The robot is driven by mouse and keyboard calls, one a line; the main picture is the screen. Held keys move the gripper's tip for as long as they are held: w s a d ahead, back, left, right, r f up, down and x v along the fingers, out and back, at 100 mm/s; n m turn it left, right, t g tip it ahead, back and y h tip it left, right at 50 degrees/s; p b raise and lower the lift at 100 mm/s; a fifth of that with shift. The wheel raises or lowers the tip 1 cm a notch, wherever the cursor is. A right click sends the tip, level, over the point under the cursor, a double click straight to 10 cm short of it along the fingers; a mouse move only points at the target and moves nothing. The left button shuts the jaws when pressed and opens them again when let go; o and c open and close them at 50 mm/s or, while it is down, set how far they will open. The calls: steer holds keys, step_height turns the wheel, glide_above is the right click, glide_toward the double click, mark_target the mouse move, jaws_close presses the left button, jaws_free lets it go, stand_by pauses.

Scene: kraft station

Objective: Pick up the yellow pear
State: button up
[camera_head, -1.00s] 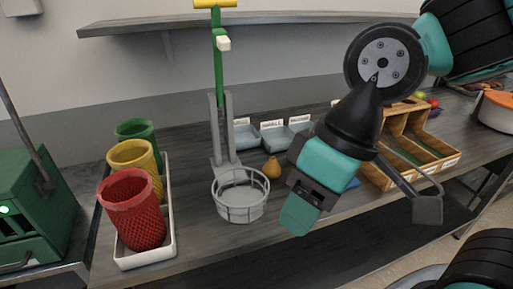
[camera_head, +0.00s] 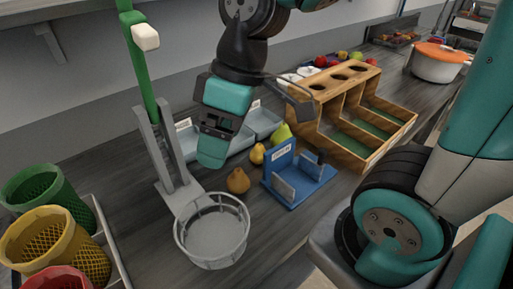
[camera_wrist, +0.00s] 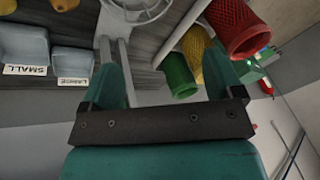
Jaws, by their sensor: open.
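The yellow pear (camera_head: 257,155) stands on the grey counter between a brownish-orange pear (camera_head: 238,181) and a green pear (camera_head: 281,135), just left of a blue holder. My gripper (camera_head: 212,152) hangs above the counter, left of the yellow pear in the head view and apart from it. In the wrist view my gripper (camera_wrist: 165,82) is open, with nothing between its two teal fingers. Two yellow-orange fruits (camera_wrist: 65,4) are cut off at the top left of the wrist view; I cannot tell surely which is which.
A round wire basket (camera_head: 212,232) on a grey stand with a green post (camera_head: 140,80) is close in front. A blue holder (camera_head: 300,180) and a wooden rack (camera_head: 345,110) stand right. Pale trays (camera_head: 262,122) lie behind. Mesh bins (camera_head: 55,245) stand left.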

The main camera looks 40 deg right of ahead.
steer(key=w+d+f+n, duration=0.2)
steer(key=w+d+f, duration=0.1)
steer(key=w+d, duration=0.6)
steer(key=n, duration=0.3)
glide_toward(259, 151)
steer(key=shift+n+t+h, duration=0.3)
steer(key=shift+t+h, duration=0.1)
steer(key=p+x, duration=0.1)
steer(key=x, duration=0.1)
steer(key=p+x, duration=0.1)
steer(key=d+p+x, duration=0.1)
steer(key=x, duration=0.1)
steer(key=shift+w+a+f+p, duration=0.1)
steer(key=shift+f+p, duration=0.3)
steer(key=shift+p+x, duration=1.3)
steer(key=shift+x, duration=1.65)
steer(key=shift+w, duration=0.15)
steer(key=c, duration=1)
